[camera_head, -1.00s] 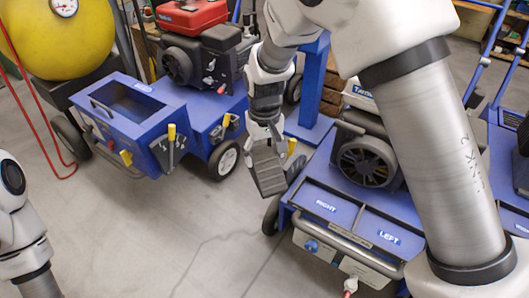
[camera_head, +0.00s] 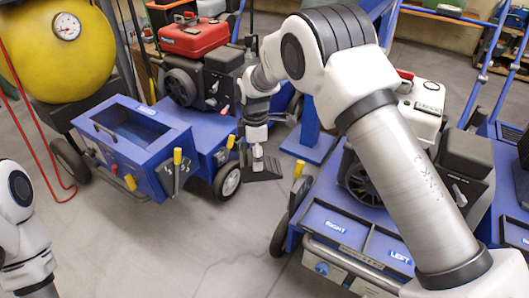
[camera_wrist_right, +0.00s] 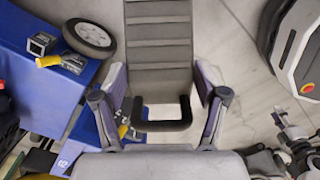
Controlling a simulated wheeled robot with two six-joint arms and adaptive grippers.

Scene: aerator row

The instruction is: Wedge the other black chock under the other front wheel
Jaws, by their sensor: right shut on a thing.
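My right gripper (camera_head: 257,152) is shut on a black chock (camera_head: 264,172) near the right-hand front wheel (camera_head: 228,180) of the left blue aerator (camera_head: 140,145). In the right wrist view the chock (camera_wrist_right: 158,50) is a ribbed dark grey slab with a black handle (camera_wrist_right: 166,122) between my fingers. The wheel (camera_wrist_right: 90,38) shows to its left there, with a gap between them. I cannot tell whether the chock touches the floor. The aerator's other wheel (camera_head: 70,160) is at the far left. My left gripper is out of view; only its arm shows.
A second blue aerator (camera_head: 335,225), labelled RIGHT and LEFT, stands to the right, with its wheel (camera_head: 280,235) facing the aisle. A yellow tank (camera_head: 60,60) with a red hose is at the back left. The floor (camera_head: 170,245) between the machines is clear.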

